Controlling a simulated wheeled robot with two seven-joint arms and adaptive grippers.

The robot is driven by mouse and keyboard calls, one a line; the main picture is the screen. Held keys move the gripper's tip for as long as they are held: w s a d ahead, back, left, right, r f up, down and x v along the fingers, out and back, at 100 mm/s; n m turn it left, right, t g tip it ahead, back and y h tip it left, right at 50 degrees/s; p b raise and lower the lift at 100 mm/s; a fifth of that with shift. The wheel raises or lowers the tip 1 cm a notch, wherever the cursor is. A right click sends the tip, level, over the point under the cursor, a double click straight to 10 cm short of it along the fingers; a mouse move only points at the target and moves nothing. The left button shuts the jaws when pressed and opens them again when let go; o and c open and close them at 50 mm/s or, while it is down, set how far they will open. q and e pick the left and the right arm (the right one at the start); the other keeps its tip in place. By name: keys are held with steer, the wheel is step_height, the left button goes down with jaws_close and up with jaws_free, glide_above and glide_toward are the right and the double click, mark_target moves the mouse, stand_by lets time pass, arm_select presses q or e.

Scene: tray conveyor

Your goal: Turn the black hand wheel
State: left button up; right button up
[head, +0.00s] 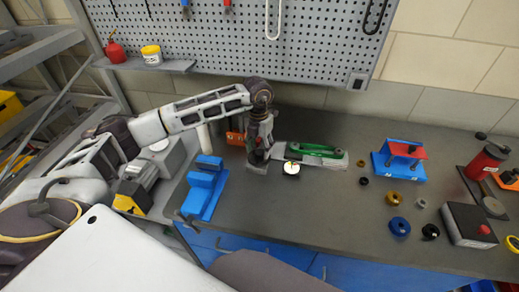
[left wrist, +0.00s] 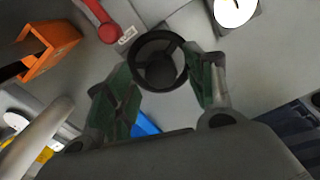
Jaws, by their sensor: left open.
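The black hand wheel (left wrist: 160,43) shows in the left wrist view as a dark ring with spokes and a hub, near the top middle. My left gripper (left wrist: 160,72) is open, with one green-padded finger on each side of the wheel. I cannot tell whether the fingers touch its rim. In the head view my left gripper (head: 258,158) points down at the back of the workbench, and it hides the wheel there. My right gripper is not in view.
A red-handled lever (left wrist: 103,18) and an orange bracket (left wrist: 50,45) are close to the wheel. The bench middle is clear.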

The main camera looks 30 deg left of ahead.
mark_target(259, 151)
arm_select(q)
step_height(259, 151, up, 11)
steer(key=shift+f, duration=0.15)
stand_by(0.4)
steer(key=shift+a+f, duration=0.1)
